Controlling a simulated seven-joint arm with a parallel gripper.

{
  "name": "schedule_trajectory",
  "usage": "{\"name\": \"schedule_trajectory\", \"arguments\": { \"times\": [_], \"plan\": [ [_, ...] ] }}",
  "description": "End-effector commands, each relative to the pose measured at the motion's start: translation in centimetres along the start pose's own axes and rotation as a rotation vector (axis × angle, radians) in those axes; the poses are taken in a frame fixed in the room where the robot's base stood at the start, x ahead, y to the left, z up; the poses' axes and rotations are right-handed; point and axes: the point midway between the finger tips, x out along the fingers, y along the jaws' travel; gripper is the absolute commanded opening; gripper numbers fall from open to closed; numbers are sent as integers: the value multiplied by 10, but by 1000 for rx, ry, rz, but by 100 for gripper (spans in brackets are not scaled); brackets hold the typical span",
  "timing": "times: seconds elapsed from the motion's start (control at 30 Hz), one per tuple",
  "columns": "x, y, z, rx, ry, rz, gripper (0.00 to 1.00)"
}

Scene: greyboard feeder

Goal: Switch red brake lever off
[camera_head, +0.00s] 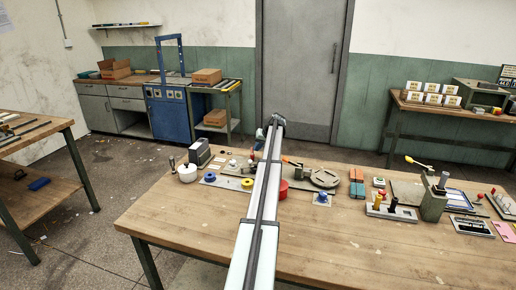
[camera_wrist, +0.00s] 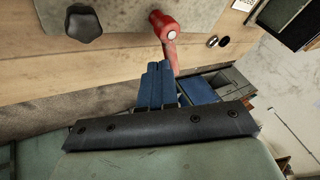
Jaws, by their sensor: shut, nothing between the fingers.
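The red brake lever (camera_wrist: 166,38) shows in the wrist view at the upper middle, on or beside a grey metal plate (camera_wrist: 125,18). It has a rounded red head with a pale round cap, and its arm runs down toward my fingers. My gripper (camera_wrist: 160,68) has blue fingers, shut and empty. Their tips are right by the lower end of the lever; I cannot tell whether they touch it.
A black lobed knob (camera_wrist: 83,25) is left of the lever in the wrist view. In the head view a red round part (camera_head: 283,189) is right of my arm, with a white pot (camera_head: 187,173) to the left. A green lever stand (camera_head: 434,200) is at right. The bench's front is clear.

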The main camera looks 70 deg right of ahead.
Motion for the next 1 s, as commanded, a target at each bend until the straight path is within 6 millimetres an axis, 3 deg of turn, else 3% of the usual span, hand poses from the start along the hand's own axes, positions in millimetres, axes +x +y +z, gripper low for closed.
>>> {"name": "schedule_trajectory", "arguments": {
  "times": [0.37,0.83,1.0],
  "plan": [
    [2,-1,-3,-67,-34,-33,0],
    [11,-10,-12,-364,-178,-174,0],
    [14,-17,-10,-365,-177,-174,0]
  ]
}}
